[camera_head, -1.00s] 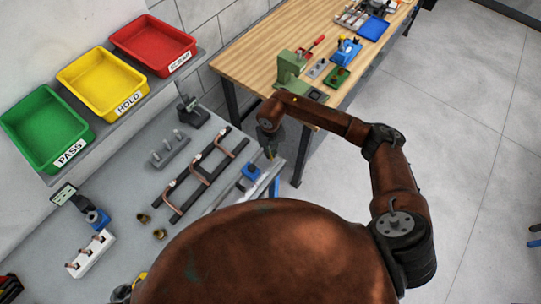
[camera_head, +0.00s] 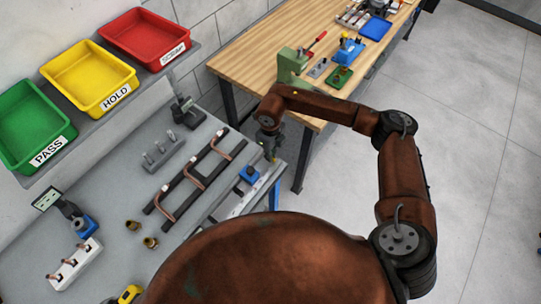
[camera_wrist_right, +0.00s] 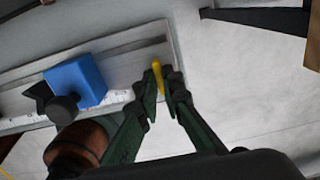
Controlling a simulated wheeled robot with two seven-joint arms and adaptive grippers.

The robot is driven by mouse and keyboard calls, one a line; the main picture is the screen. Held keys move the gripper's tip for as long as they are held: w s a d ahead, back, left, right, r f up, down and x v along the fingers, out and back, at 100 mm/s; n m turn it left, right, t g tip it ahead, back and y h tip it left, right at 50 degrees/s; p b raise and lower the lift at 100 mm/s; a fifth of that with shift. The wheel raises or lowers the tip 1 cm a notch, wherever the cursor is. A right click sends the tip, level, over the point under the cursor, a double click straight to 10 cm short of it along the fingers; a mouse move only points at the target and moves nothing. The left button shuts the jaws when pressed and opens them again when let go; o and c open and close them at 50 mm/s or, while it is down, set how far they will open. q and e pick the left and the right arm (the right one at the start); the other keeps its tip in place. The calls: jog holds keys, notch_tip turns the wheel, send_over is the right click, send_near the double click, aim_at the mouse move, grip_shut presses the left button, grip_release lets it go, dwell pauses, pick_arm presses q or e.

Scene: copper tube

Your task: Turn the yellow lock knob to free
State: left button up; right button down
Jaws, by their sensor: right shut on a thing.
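The yellow lock knob (camera_wrist_right: 157,76) shows in the right wrist view as a slim upright yellow piece at the edge of a grey metal fixture (camera_wrist_right: 120,65). My right gripper (camera_wrist_right: 165,84) has its dark green fingers closed on the knob, which partly hide it. In the head view my right gripper (camera_head: 270,150) reaches down at the right end of the grey bench, beside the fixture with the blue block (camera_head: 250,174); the knob is too small to make out clearly there. My left gripper is not in view.
The blue block (camera_wrist_right: 75,80) with a dark round knob sits left of my fingers. A rack of bent copper tubes (camera_head: 193,180) and a peg block (camera_head: 163,152) lie further left. Green, yellow and red bins (camera_head: 90,75) stand behind. A wooden table (camera_head: 260,60) is beyond.

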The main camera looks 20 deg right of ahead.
jog(key=shift+w, duration=0.1)
dwell(0.3)
jog(key=c, duration=2.1)
grip_release()
notch_tip(320, 180, up, 12)
jog(key=shift+r, duration=0.1)
